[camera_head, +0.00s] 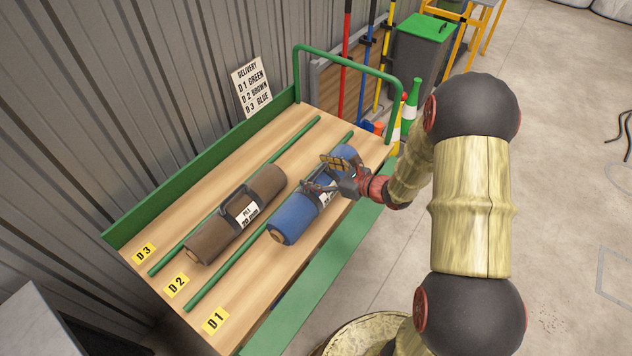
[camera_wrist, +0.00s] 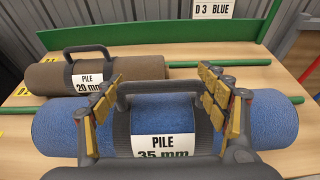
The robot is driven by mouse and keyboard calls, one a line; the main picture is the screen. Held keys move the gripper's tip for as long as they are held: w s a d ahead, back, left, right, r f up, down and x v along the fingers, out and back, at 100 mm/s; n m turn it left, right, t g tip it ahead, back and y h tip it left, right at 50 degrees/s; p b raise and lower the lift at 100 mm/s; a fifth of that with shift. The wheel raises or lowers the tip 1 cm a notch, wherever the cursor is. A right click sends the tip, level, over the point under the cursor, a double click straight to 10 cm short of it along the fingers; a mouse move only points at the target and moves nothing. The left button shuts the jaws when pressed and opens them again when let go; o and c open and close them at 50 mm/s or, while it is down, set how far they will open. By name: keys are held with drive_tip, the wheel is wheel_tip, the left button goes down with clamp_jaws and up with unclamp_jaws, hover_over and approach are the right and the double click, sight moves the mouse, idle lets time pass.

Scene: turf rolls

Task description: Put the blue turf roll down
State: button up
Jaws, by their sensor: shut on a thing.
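The blue turf roll (camera_head: 295,215) is at the D1 lane of the green-edged cart, to the right of a green divider rail. It also shows in the wrist view (camera_wrist: 55,128), with a white label reading "PILE 35 mm" and a dark carrying handle. My gripper (camera_head: 335,172) is shut on that handle, with its yellow-padded fingers (camera_wrist: 165,100) at the handle's two sides. Whether the roll touches the deck or hangs just above it, I cannot tell. The cart deck (camera_head: 165,240) has lanes marked D1, D2 and D3.
A brown turf roll (camera_head: 217,235) lies in lane D2. Lane D3, by the back board, is bare. A sign (camera_head: 252,85) reads D1 green, D2 brown, D3 blue. Green rails (camera_head: 225,268) divide the lanes. A green hoop (camera_head: 345,58) stands at the far end.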

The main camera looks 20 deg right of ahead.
sight(318, 179)
drive_tip(key=shift+w+f, duration=0.7)
wheel_tip(318, 179, down, 3)
drive_tip(key=shift+w+d+f+b, duration=0.1)
drive_tip(key=shift+b, duration=1.05)
drive_tip(key=o, duration=2.1)
drive_tip(key=shift+f, duration=0.1)
